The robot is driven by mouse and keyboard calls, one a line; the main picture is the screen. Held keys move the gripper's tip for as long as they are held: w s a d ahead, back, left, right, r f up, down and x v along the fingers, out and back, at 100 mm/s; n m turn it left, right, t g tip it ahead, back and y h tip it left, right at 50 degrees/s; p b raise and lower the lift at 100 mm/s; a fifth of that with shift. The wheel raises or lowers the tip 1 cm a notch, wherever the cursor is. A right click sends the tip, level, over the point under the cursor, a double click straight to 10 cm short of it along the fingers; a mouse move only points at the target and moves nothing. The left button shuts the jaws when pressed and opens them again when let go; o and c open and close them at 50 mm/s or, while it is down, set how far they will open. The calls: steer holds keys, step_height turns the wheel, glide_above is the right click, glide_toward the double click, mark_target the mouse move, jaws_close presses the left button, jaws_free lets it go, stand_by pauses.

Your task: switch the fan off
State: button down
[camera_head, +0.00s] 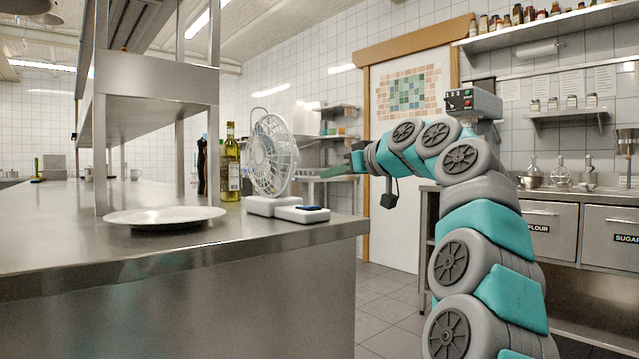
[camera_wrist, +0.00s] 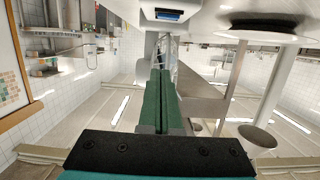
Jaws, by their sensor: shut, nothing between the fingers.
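A white fan (camera_head: 274,155) stands upright on a white base near the right end of the steel counter (camera_head: 290,238). In front of its base is a low white switch box (camera_head: 290,214) with a dark blue switch (camera_head: 308,208) on top. The switch also shows at the top of the upside-down wrist view (camera_wrist: 169,15). Whether it is on or off cannot be told. My gripper (camera_head: 326,173), with green fingers, is shut and empty. It is in the air right of the fan, higher than the switch and apart from it. The fingers lie together in the wrist view (camera_wrist: 161,75).
A white plate (camera_head: 165,217) lies on the counter left of the switch box. A yellow-green bottle (camera_head: 231,170) and a dark mill (camera_head: 202,168) stand behind. Steel posts (camera_head: 180,155) hold a shelf above the counter. Air around my gripper is free.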

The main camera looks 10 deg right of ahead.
steer(key=v, duration=0.3)
steer(key=shift+r, duration=0.25)
steer(key=shift+a, duration=0.1)
steer(key=s+a+f+m+g+h+p, duration=0.1)
steer(key=s+a+f+g+p, duration=0.1)
steer(key=s+a+f+g, duration=0.5)
steer(key=s+a+f+g+h+p, duration=0.15)
steer(key=s+a+f, duration=0.35)
steer(key=s+f, duration=0.5)
steer(key=s+d+f+m+g+h+p, duration=0.2)
steer(key=s+d+f+g, duration=0.1)
steer(key=s+f, duration=1)
steer(key=s+d+f+m+g+h+p, duration=0.2)
steer(key=s+d+f, duration=0.4)
steer(key=s+f, duration=0.7)
steer(key=s+m+g+h, duration=0.1)
steer(key=s+g, duration=0.1)
steer(key=s, duration=0.3)
steer(key=shift+s+f+p, duration=0.3)
steer(key=shift+f, duration=0.1)
